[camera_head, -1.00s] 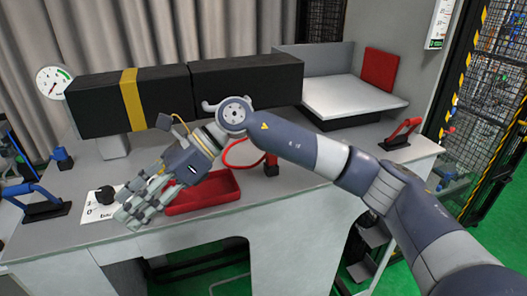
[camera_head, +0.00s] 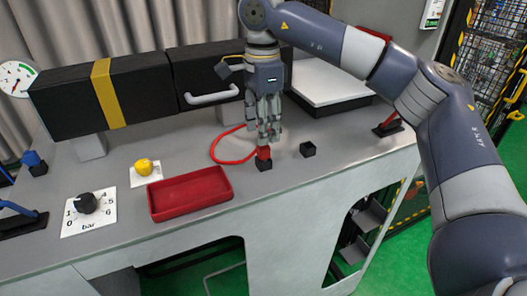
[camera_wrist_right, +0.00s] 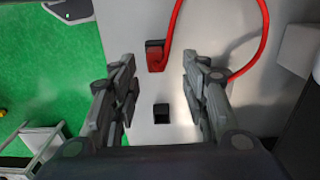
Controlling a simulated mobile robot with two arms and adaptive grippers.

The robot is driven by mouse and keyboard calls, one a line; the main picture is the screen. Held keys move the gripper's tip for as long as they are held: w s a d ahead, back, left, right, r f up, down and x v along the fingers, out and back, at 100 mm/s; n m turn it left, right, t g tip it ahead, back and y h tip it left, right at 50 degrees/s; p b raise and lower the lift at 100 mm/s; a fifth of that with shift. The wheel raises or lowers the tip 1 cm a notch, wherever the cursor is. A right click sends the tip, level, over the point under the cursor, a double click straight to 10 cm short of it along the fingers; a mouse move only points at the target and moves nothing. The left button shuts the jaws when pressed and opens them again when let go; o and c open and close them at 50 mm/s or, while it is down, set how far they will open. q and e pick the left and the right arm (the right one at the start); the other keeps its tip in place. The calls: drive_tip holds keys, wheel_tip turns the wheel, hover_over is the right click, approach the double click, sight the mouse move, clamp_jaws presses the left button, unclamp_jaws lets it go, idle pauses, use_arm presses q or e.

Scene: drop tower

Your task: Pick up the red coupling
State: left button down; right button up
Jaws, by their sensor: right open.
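The red coupling (camera_head: 264,153) sits in a small black holder (camera_head: 264,165) on the grey bench, with a red hose curving away from it to the left. It also shows in the right wrist view (camera_wrist_right: 155,60), at the top, just beyond the gap between the fingers. My right gripper (camera_head: 268,136) points down directly above the coupling, its fingertips close to its top. In the right wrist view the gripper (camera_wrist_right: 160,90) has its fingers wide apart with nothing between them. Whether a finger touches the coupling is not clear. My left gripper is not in view.
An empty black holder (camera_head: 307,149) stands right of the coupling. A red tray (camera_head: 205,203) lies to the left, near a yellow knob (camera_head: 144,166) and a black dial (camera_head: 86,203). A black box with a handle (camera_head: 211,95) stands behind. A red lever (camera_head: 389,124) is at right.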

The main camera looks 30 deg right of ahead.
sight(264, 154)
drive_tip(key=f, duration=0.1)
drive_tip(key=f+p, duration=0.2)
drive_tip(key=f, duration=0.1)
drive_tip(key=shift+s, duration=0.35)
drive_tip(key=shift+w+f, duration=0.1)
drive_tip(key=shift+f, duration=0.55)
drive_tip(key=c, duration=0.9)
